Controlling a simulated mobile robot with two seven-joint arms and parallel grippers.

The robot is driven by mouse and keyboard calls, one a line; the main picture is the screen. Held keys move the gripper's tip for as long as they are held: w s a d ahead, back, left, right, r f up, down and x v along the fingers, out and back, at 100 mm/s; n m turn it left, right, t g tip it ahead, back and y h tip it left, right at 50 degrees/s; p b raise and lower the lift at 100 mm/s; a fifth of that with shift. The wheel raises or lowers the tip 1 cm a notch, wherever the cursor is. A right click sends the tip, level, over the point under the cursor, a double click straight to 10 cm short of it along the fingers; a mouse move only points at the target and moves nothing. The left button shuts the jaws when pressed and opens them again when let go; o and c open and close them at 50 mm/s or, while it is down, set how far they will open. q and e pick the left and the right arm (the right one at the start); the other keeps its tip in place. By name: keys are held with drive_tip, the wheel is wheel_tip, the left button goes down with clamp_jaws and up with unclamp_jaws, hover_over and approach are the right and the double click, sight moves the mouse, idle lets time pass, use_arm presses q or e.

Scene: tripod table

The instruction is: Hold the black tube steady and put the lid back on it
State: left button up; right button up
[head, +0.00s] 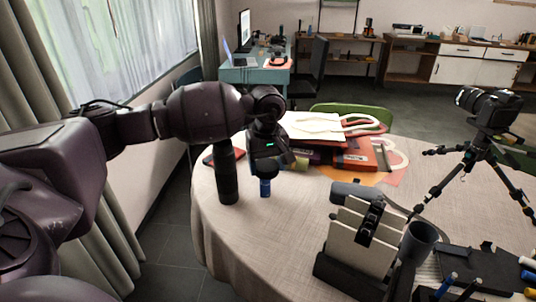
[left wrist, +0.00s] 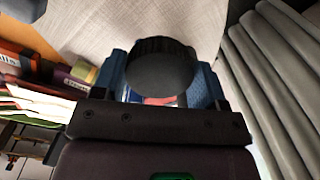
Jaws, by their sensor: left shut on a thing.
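The black tube (head: 227,178) stands upright on the near left part of the round table, its top end close below my left arm. My left gripper (head: 265,182) points down just right of the tube, low over the cloth, with a gap between them; a blue part shows at its lower end. In the left wrist view, a round black piece with a ridged edge, which looks like the lid (left wrist: 160,66), sits between the blue fingers of my left gripper (left wrist: 163,85). The fingers are shut on it. My right gripper is not seen.
Books (head: 355,155) lie behind the gripper. A camera tripod (head: 478,150) stands at right. A dark organizer (head: 352,272) with upright pale pieces, a grey cup (head: 418,242) and pens are at front right. Bare cloth (head: 295,225) lies right of the tube.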

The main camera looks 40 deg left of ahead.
use_arm(q)
drive_tip(key=s+d+f+m, duration=0.4)
drive_tip(key=s+d+m, duration=0.6)
drive_tip(key=d, duration=0.5)
drive_tip(key=shift+s, duration=0.9)
